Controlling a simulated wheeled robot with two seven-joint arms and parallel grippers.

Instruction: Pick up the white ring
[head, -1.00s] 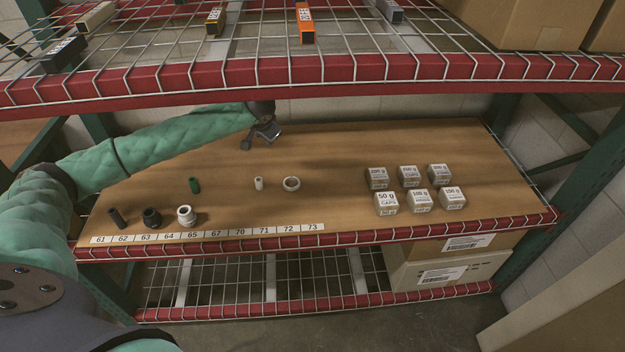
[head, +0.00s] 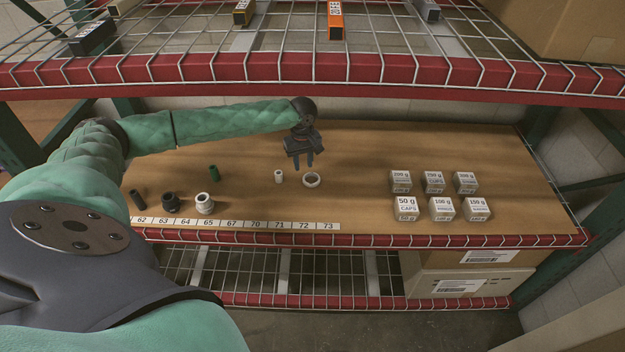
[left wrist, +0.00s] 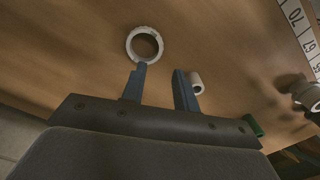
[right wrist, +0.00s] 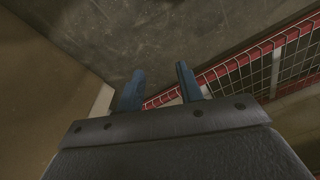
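The white ring (head: 311,187) lies flat on the wooden shelf board, just right of a small white cylinder (head: 278,177). In the left wrist view the ring (left wrist: 131,37) appears beyond the tip of one finger, and the small cylinder (left wrist: 197,84) is partly behind the other finger. My left gripper (head: 303,165) is open and empty, pointing down above and just behind the ring. My right gripper (right wrist: 160,82) is open and empty. Its wrist view shows the floor and the shelf's red edge; it does not show in the head view.
Several labelled white boxes (head: 441,208) stand to the right. A wire shelf with a red beam (head: 330,77) hangs above. The board between ring and boxes is clear.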

